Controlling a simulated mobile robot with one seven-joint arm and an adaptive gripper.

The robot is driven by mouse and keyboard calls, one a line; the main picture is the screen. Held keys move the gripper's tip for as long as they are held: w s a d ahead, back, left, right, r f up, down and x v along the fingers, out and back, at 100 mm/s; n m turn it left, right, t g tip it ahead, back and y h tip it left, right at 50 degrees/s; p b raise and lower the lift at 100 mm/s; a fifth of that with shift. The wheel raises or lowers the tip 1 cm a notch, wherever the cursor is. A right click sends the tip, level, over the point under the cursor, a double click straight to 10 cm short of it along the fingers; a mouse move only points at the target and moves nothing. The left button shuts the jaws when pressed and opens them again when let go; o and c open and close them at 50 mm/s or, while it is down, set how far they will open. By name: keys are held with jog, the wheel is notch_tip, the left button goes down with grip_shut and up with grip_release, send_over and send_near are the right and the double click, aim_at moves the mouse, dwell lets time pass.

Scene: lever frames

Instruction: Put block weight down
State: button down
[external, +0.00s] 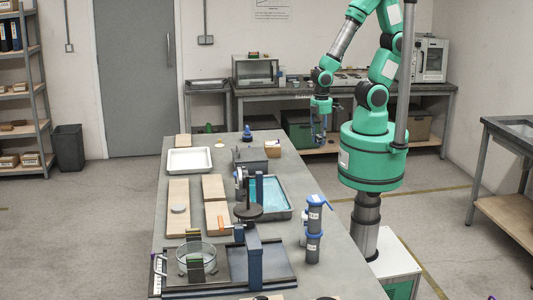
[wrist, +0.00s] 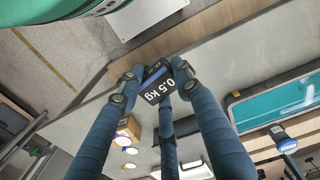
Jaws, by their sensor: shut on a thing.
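The block weight (wrist: 158,83) is a small dark block with a blue band and a white "0.5 kg" label. In the wrist view it sits between the fingertips of my gripper (wrist: 156,88), which is shut on it. In the external view my gripper (external: 320,136) hangs pointing down near the far right edge of the grey table (external: 300,270). The block is too small there to make out clearly. The block appears raised, with nothing visibly supporting it from below.
A small cardboard box (external: 272,149), grey box (external: 250,156) and blue bottle (external: 247,134) stand near the far end. A teal tray (external: 284,214), lever stand (external: 253,258) and blue-capped cylinders (external: 314,220) stand nearer. A white tray (external: 189,171) and wooden boards (external: 178,190) lie left.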

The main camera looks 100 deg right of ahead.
jog(key=shift+w+r, duration=0.1)
jog(key=shift+r, duration=0.55)
jog(key=shift+w+r, duration=0.1)
jog(key=shift+w, duration=0.1)
jog(key=w+d+r+m, duration=0.1)
jog(key=w+d, duration=0.4)
jog(key=w, duration=0.7)
jog(key=w+d, duration=0.5)
jog(key=w, duration=0.7)
jog(key=w+d+r+m, duration=0.1)
jog(key=w+d, duration=0.4)
jog(key=w, duration=0.7)
jog(key=w+d+f, duration=0.2)
jog(key=w+d, duration=0.6)
jog(key=d, duration=0.1)
jog(key=shift+m, duration=0.4)
jog(key=shift+s+f+b, duration=0.15)
jog(key=shift+f, duration=1.2)
jog(key=shift+s+f+b, duration=0.1)
jog(key=shift+f+b, duration=0.05)
jog(key=shift+f, duration=1.15)
jog(key=shift+f, duration=3.1)
